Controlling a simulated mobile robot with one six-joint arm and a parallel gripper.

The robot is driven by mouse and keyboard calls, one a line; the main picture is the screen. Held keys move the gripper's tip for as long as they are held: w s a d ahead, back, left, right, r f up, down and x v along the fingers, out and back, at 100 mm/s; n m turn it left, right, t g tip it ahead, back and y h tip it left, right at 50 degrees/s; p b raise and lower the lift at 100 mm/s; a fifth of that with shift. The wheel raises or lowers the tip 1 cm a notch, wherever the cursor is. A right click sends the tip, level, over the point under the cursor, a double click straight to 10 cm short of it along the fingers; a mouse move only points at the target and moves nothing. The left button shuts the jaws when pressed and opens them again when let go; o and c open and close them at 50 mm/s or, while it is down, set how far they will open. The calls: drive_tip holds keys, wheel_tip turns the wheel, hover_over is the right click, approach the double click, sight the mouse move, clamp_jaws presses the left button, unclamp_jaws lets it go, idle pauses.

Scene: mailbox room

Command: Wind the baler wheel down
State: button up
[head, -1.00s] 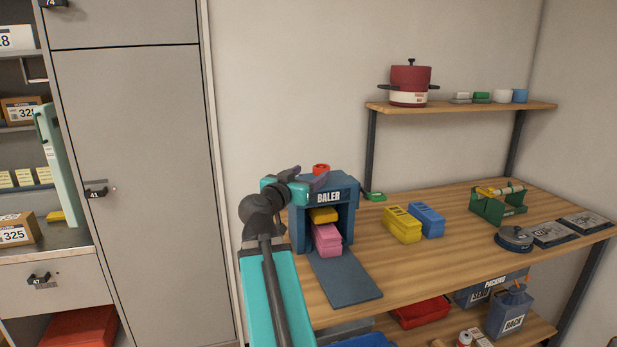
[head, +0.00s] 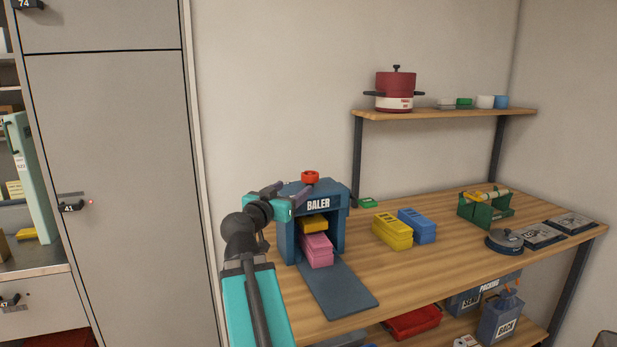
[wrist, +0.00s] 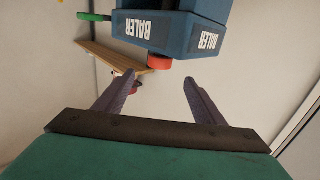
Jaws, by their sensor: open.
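The blue baler (head: 318,206) stands on the left end of the wooden table. Its red wheel (head: 310,177) sits on top; in the wrist view, which looks upside down, the red wheel (wrist: 164,63) shows at the baler's edge.
Yellow (head: 392,231) and blue (head: 417,225) blocks stand right of the baler on the table (head: 375,270). A green tool holder (head: 485,208) is farther right. A wall shelf (head: 440,113) holds a red pot (head: 396,90). Tall lockers (head: 110,140) stand at the left.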

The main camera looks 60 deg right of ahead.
sight(306, 178)
drive_tip(key=d+p, duration=0.2)
drive_tip(key=p, duration=0.1)
drive_tip(key=shift+w+d+r, duration=0.2)
drive_tip(key=shift+d, duration=0.15)
drive_tip(key=d+p, duration=0.1)
drive_tip(key=p, duration=0.6)
drive_tip(key=shift+w+d, duration=0.1)
drive_tip(key=shift+d, duration=0.15)
drive_tip(key=d+p, duration=0.1)
drive_tip(key=p, duration=0.7)
idle(0.3)
drive_tip(key=d+p, duration=0.1)
drive_tip(key=d, duration=0.1)
drive_tip(key=d+p, duration=0.1)
drive_tip(key=d, duration=0.1)
drive_tip(key=w+d+p, duration=0.1)
drive_tip(key=d+p, duration=0.1)
drive_tip(key=shift+w+d+f+p, duration=0.1)
drive_tip(key=shift+d+p, duration=0.25)
drive_tip(key=shift+d, duration=0.2)
drive_tip(key=shift+w+d+f+p, duration=0.1)
drive_tip(key=shift+d+p, duration=0.2)
drive_tip(key=shift+d, duration=0.2)
drive_tip(key=c, duration=1.1)
drive_tip(key=shift+o, duration=0.2)
